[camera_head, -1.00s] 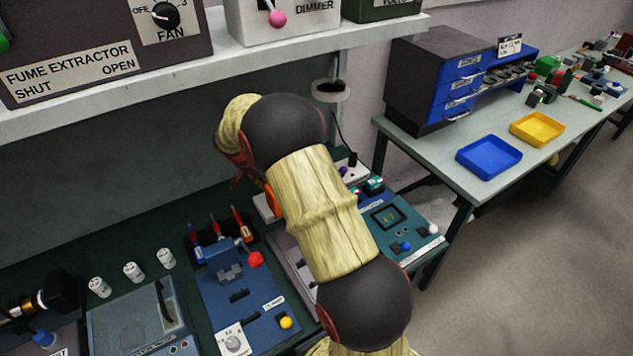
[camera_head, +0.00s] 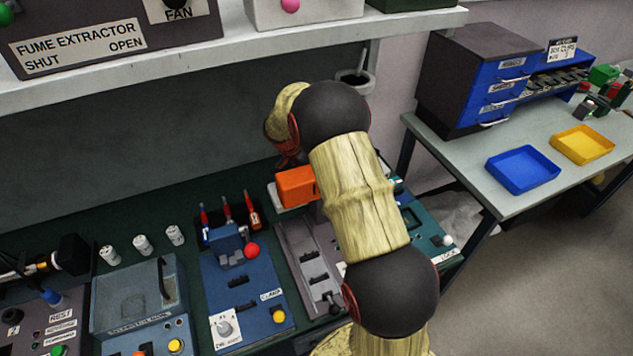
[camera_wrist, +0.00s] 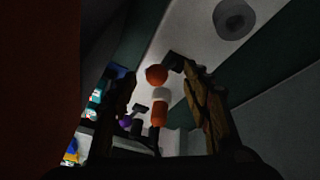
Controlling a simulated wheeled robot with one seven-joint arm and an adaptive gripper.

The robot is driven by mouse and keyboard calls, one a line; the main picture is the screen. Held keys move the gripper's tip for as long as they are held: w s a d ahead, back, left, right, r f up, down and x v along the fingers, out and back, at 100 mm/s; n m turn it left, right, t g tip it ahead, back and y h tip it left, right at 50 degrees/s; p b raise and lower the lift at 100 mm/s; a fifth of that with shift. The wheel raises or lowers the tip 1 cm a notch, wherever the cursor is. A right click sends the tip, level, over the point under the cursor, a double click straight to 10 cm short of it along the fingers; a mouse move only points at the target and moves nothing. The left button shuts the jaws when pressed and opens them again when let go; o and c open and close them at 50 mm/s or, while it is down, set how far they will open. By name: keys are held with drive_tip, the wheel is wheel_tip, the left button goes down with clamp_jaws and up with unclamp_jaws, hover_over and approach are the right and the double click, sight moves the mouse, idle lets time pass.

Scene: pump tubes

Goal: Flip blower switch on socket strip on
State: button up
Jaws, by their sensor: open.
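In the wrist view a pale flat surface (camera_wrist: 205,35) lies beyond my gripper, with a dark round fitting (camera_wrist: 235,18) on it; I cannot tell if it is the socket strip. My gripper (camera_wrist: 151,67) is open. An orange ball-like piece (camera_wrist: 156,75) and an orange cylinder (camera_wrist: 158,113) with a white band between them show between its fingers; contact cannot be told. A small purple piece (camera_wrist: 125,121) shows by the left finger. The blower switch cannot be made out. In the head view my arm hides the area behind it, and my gripper is mostly hidden.
An orange block (camera_head: 296,186) stands on the bench left of my arm. A blue device with a red ball knob (camera_head: 252,251) is farther left. A shelf (camera_head: 200,75) runs above the bench. Blue (camera_head: 522,170) and yellow (camera_head: 581,145) trays sit on the right table.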

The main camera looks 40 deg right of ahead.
drive_tip(key=x, duration=0.3)
drive_tip(key=shift+d+f, duration=0.1)
drive_tip(key=shift+f, duration=0.15)
drive_tip(key=shift+c, duration=1.2)
clamp_jaws()
